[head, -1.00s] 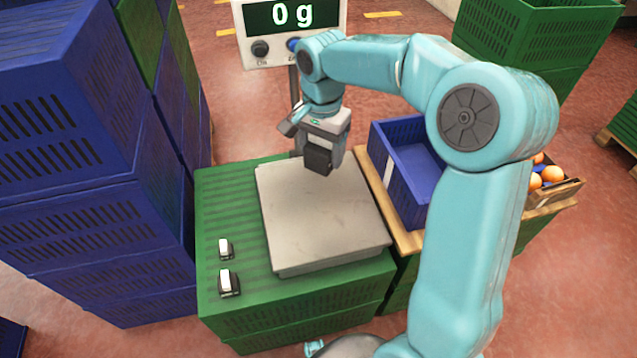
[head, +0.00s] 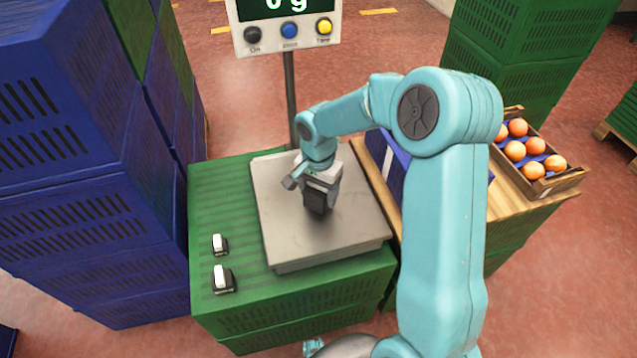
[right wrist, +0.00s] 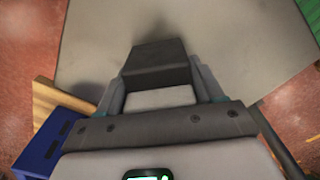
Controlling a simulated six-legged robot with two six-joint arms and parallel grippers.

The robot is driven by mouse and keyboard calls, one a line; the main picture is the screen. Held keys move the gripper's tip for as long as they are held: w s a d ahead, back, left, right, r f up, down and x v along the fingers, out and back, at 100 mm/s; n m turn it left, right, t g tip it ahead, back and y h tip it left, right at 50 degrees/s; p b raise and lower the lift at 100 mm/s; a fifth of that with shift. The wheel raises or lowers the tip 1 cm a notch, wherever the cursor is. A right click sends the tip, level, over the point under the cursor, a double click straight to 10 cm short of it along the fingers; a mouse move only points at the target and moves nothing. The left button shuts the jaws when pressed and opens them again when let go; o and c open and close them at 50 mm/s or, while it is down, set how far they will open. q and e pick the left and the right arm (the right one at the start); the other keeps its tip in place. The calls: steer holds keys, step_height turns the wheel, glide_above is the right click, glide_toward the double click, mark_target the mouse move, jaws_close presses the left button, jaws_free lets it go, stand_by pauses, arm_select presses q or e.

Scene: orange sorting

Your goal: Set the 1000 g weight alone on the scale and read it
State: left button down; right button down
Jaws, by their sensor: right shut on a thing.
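My right gripper (head: 319,187) is shut on a dark block with a pale top, the weight (head: 317,206), over the plate of the scale (head: 283,225). The right wrist view shows the weight (right wrist: 158,65) between the fingers, with the grey plate (right wrist: 230,50) beneath and a soft shadow. I cannot see a clear gap between weight and plate. The display (head: 285,8) is cut by the top edge, and its visible digits look like 0 g. Nothing else lies on the plate. My left gripper is not in view.
Two small white-and-black pieces (head: 223,278) (head: 220,244) stand on the green crate (head: 215,190) left of the plate. A blue crate (head: 393,160) and a wooden box of oranges (head: 540,185) are at right. Tall blue crates (head: 80,200) stand at left.

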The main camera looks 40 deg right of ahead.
steer(key=shift+f, duration=0.7)
steer(key=shift+f, duration=0.1)
steer(key=shift+c, duration=0.8)
jaws_free()
steer(key=shift+f, duration=0.1)
steer(key=shift+r, duration=0.3)
step_height(320, 180, up, 12)
steer(key=shift+f+p, duration=0.15)
steer(key=shift+p, duration=1.1)
